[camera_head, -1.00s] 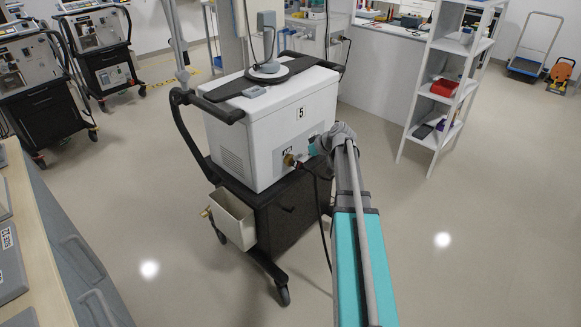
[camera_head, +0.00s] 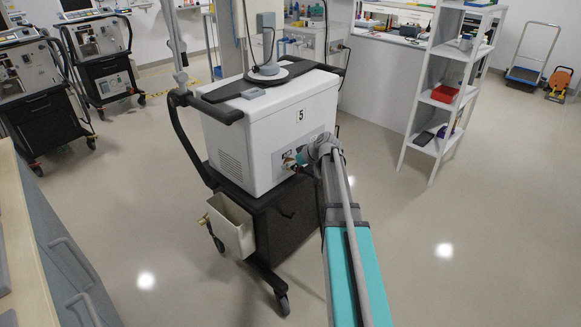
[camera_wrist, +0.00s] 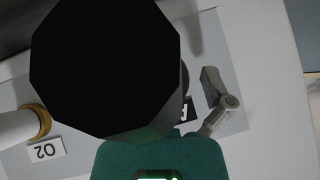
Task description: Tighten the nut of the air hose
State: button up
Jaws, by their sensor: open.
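The white unit (camera_head: 266,125) marked 5 stands on a black cart, with brass-coloured hose fittings (camera_head: 288,161) low on its front panel. In the wrist view, one grey finger (camera_wrist: 216,97) stands apart at the right; the other is hidden. A white hose (camera_wrist: 14,126) with a brass ring sits at the O2 label (camera_wrist: 46,151).
A beige bin (camera_head: 231,224) hangs on the cart's left side. A white shelf (camera_head: 449,90) stands to the right, a bench (camera_head: 33,235) at the near left. Other ventilator carts (camera_head: 104,60) stand at the back left.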

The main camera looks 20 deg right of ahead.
jog(key=c, duration=1.1)
jog(key=shift+a, duration=0.2)
jog(key=shift+c, duration=0.2)
jog(key=shift+d, duration=0.1)
